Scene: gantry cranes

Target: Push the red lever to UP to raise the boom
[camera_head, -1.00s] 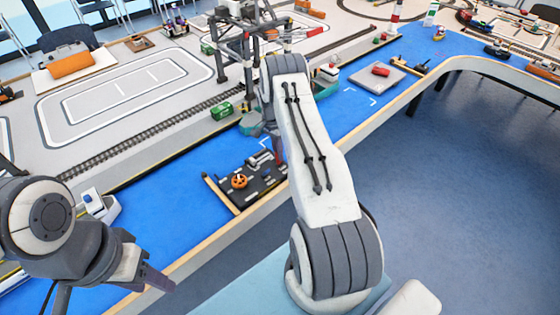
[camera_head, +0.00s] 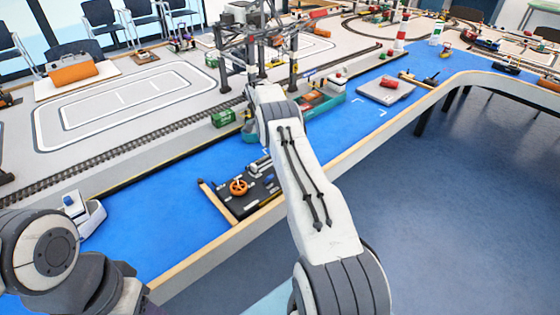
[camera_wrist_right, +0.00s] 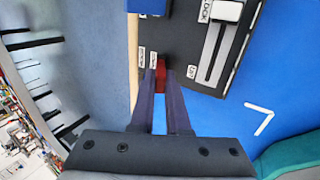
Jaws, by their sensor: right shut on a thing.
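The red lever (camera_wrist_right: 162,70) shows in the right wrist view, on a dark control panel near its wooden edge. My right gripper (camera_wrist_right: 161,84) is shut on it, with a finger on each side. Small white labels, partly hidden, flank the lever. In the head view the panel (camera_head: 266,188) sits at the table's front edge with an orange wheel (camera_head: 238,187); my right arm hides the lever and right gripper there. The gantry crane (camera_head: 257,45) stands behind. My left arm is at the lower left; its fingers are cut off by the bottom edge.
A white slider (camera_wrist_right: 226,12) in a slot marked LOCK is right of the lever. A green container (camera_head: 223,117) and a teal boat (camera_head: 318,103) are near the crane. A small white-and-blue boat (camera_head: 80,215) lies left. Blue surface between is clear.

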